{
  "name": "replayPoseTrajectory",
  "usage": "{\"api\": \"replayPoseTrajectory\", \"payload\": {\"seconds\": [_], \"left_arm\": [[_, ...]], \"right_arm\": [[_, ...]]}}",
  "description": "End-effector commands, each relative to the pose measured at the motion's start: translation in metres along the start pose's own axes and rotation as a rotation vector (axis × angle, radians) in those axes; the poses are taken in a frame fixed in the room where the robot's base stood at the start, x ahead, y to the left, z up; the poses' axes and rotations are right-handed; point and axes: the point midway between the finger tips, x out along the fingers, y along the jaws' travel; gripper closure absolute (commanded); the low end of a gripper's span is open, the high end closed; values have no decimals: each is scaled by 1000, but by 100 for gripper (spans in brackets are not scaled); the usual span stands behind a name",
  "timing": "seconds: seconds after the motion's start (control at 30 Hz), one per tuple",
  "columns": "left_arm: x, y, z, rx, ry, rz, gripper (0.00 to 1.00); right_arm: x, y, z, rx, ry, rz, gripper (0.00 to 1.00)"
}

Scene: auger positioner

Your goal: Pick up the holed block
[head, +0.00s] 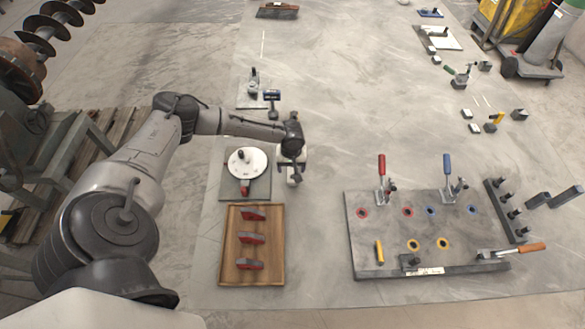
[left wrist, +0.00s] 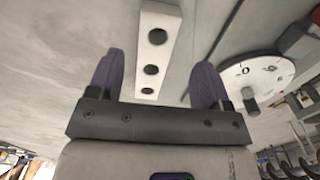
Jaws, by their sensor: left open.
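The holed block (left wrist: 152,53) is a long pale bar with several dark round holes in a row. In the left wrist view it lies beyond my left gripper, its near end between the two purple fingers. The fingers are apart, and I see no contact with the block. In the head view my left gripper (head: 291,160) is over the floor just right of the white dial plate. There, the gripper hides much of the spot below it, and I cannot clearly make out the block. My right gripper is in neither view.
The white round dial (head: 247,162) stands close left of the gripper and also shows in the left wrist view (left wrist: 255,75). A wooden tray (head: 233,276) with red-marked pieces is nearer. A grey fixture board (head: 390,235) with clamps stands right. Floor between is clear.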

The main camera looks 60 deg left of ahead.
Motion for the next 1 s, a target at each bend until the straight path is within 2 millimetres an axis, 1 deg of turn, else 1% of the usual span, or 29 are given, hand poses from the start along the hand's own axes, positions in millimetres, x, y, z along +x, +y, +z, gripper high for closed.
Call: {"api": "replayPoseTrajectory", "payload": {"seconds": [0.17, 0.4, 0.5, 0.63, 0.87, 1.0], "left_arm": [[9, 1, 0, 1, -1, 0, 28], [40, 5, -3, 1, -1, 0, 28], [49, 4, -4, 0, 0, -1, 28], [54, 5, -4, 1, 0, 1, 28], [54, 4, -4, 1, 0, 0, 28], [54, 4, -4, 1, 0, 0, 41]], "right_arm": [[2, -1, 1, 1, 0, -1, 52], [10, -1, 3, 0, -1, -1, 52], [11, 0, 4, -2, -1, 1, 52], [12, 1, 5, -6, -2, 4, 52], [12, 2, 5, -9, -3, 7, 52], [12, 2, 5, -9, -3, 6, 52]]}}
